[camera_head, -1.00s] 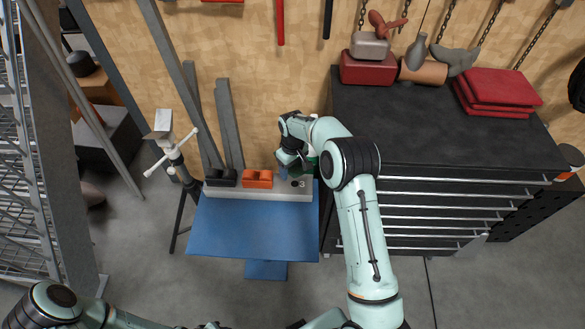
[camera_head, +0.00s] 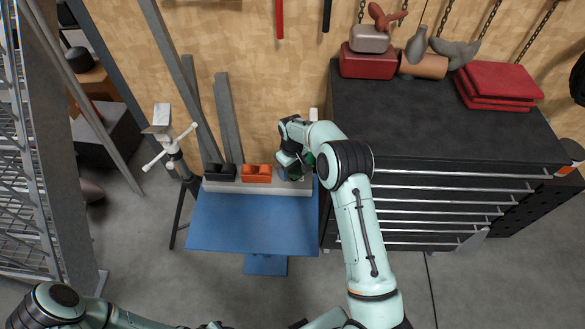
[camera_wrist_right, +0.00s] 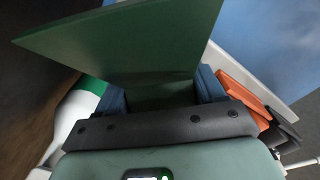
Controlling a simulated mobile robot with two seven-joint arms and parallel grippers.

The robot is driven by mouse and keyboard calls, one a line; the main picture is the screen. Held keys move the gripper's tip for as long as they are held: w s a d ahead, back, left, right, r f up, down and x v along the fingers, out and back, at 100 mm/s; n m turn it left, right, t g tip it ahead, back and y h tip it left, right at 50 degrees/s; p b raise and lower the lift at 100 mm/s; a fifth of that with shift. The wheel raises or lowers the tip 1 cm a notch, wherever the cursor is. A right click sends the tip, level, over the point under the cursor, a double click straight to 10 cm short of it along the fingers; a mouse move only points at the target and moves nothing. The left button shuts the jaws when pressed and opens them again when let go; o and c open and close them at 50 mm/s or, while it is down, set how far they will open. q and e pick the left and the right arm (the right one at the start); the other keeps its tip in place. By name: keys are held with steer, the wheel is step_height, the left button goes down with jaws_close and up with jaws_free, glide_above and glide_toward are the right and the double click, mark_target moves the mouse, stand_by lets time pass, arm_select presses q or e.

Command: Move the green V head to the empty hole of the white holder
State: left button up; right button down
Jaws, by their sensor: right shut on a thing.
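The green V head (camera_wrist_right: 130,45) fills the upper part of the right wrist view as a broad flat green plate. My right gripper (camera_wrist_right: 175,98) is shut on it, with a blue finger on each side. In the head view my right gripper (camera_head: 291,172) is over the right end of the white holder (camera_head: 250,188), and the V head is mostly hidden there. The holder is a long white strip on the blue table. It carries a black head (camera_head: 220,172) and an orange head (camera_head: 257,174). The hole at its right end is covered by my gripper. My left gripper is out of view.
The blue table (camera_head: 250,225) is clear in front of the holder. A black tool cabinet (camera_head: 440,130) stands close on the right. A white stand (camera_head: 172,150) is at the left. A white bottle with a green band (camera_wrist_right: 85,100) is beside my gripper in the wrist view.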

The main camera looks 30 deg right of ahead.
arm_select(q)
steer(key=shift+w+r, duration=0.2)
arm_select(e)
steer(key=shift+w+f, duration=0.1)
steer(key=shift+w, duration=0.15)
steer(key=shift+s+f, duration=0.1)
steer(key=shift+f, duration=0.05)
